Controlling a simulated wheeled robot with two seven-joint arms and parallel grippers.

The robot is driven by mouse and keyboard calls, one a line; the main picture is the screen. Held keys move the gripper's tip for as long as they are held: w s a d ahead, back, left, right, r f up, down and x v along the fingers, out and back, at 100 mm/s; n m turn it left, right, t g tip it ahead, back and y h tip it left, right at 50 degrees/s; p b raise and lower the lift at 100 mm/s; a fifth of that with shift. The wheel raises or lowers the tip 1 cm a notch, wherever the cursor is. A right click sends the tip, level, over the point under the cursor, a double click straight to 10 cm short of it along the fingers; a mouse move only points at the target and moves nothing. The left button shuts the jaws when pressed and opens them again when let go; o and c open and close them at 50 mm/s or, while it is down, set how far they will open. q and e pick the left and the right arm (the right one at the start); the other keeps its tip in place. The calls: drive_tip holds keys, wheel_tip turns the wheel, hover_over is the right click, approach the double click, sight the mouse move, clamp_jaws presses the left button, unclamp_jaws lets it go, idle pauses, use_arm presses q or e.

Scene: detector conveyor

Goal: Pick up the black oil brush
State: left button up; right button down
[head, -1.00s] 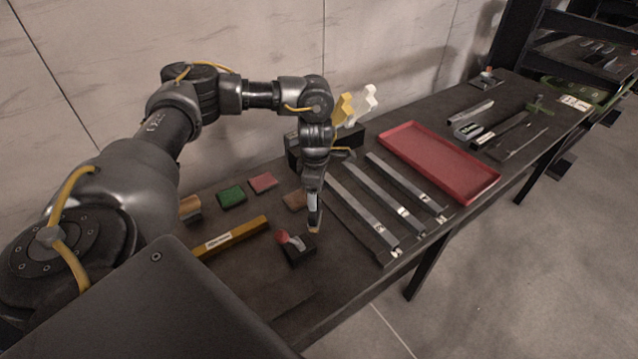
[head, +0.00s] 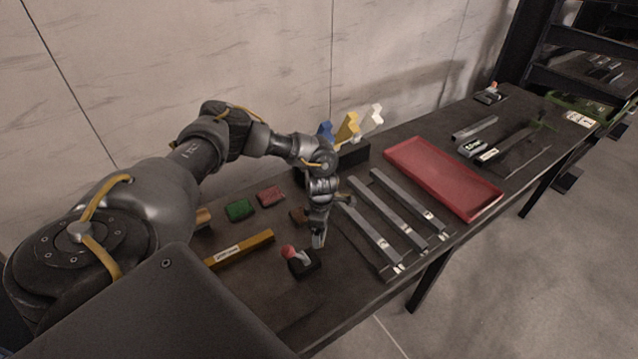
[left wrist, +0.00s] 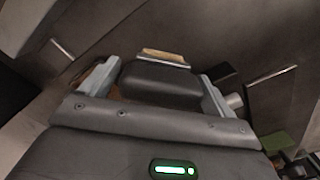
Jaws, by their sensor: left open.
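A small black block (head: 305,264) with a red ball-like knob sits on the dark table near its front edge in the head view. It looks most like the oil brush, but I cannot tell for sure. My left gripper (head: 319,242) is open and points down just behind and to the right of it. In the left wrist view, a dark rounded block with a tan strip (left wrist: 165,56) at its far edge shows between the fingers (left wrist: 160,78). I cannot tell what that block is. My right gripper is not in view.
A yellow-brown bar (head: 240,250) lies left of the block, with green (head: 240,210) and red (head: 270,196) pads behind it. Several metal bars (head: 405,205) and a red tray (head: 440,172) lie to the right. A black stand (head: 350,155) with coloured shapes is at the back.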

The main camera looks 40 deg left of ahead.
use_arm(q)
drive_tip(key=c, duration=0.9)
drive_tip(key=shift+r, duration=0.15)
drive_tip(key=shift+r, duration=0.25)
wheel_tip(320, 180, up, 2)
drive_tip(key=shift+w+r+b, duration=0.1)
drive_tip(key=shift+r+b, duration=0.15)
drive_tip(key=shift+b, duration=0.3)
drive_tip(key=s+d+r+b, duration=0.1)
drive_tip(key=d+r, duration=0.2)
drive_tip(key=d, duration=0.1)
drive_tip(key=s+d+r+b, duration=0.1)
drive_tip(key=s+d+r, duration=0.1)
drive_tip(key=d+r, duration=0.1)
drive_tip(key=s+d+r+b, duration=0.2)
drive_tip(key=d+r, duration=0.1)
drive_tip(key=d, duration=0.3)
drive_tip(key=shift+d+r, duration=0.1)
drive_tip(key=shift+r, duration=0.3)
